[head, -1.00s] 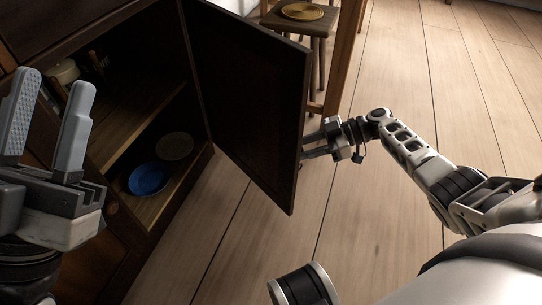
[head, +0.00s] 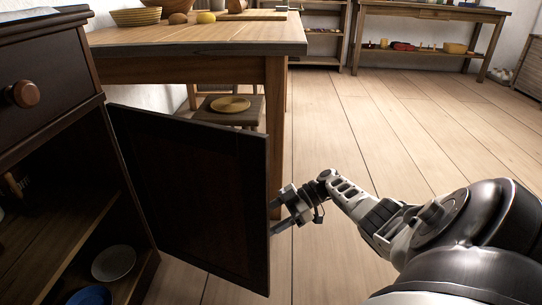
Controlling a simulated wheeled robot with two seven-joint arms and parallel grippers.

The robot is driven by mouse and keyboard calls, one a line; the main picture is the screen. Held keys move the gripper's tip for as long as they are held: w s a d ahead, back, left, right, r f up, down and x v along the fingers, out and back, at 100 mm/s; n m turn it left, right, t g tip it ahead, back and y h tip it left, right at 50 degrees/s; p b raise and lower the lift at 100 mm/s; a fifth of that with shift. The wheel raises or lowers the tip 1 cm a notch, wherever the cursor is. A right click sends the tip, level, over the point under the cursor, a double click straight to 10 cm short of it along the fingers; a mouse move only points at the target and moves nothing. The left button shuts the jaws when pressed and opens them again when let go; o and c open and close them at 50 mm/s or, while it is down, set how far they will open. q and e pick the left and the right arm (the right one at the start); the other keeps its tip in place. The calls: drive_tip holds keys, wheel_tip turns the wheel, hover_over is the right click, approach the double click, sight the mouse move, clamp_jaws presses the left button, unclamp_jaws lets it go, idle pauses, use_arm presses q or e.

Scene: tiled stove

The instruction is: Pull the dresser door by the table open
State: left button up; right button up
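The dark wooden dresser door (head: 195,190) stands swung wide open, its free edge toward the middle of the picture. The dresser (head: 50,130) is at the left, its inside exposed, with a grey plate (head: 113,262) and a blue plate (head: 90,296) on a lower shelf. My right gripper (head: 273,216) is just right of the door's free edge, its fingers apart and pointing at the door. Whether a finger touches the door cannot be told. My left gripper is out of view.
The wooden table (head: 200,38) stands behind the door, its near leg close to my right gripper. A stool (head: 222,112) with a yellow plate is under it. Another table (head: 430,12) and shelves stand at the back. The floor (head: 400,130) at right is clear.

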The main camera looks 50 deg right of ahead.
drive_tip(key=shift+o, duration=0.5)
drive_tip(key=shift+w+a+r, duration=0.3)
drive_tip(key=shift+w+a, duration=0.1)
drive_tip(key=shift+w, duration=0.35)
drive_tip(key=shift+s+d, duration=0.1)
drive_tip(key=v, duration=0.7)
drive_tip(key=shift+s+d+f, duration=0.2)
drive_tip(key=shift+s+d, duration=0.1)
drive_tip(key=shift+s, duration=0.25)
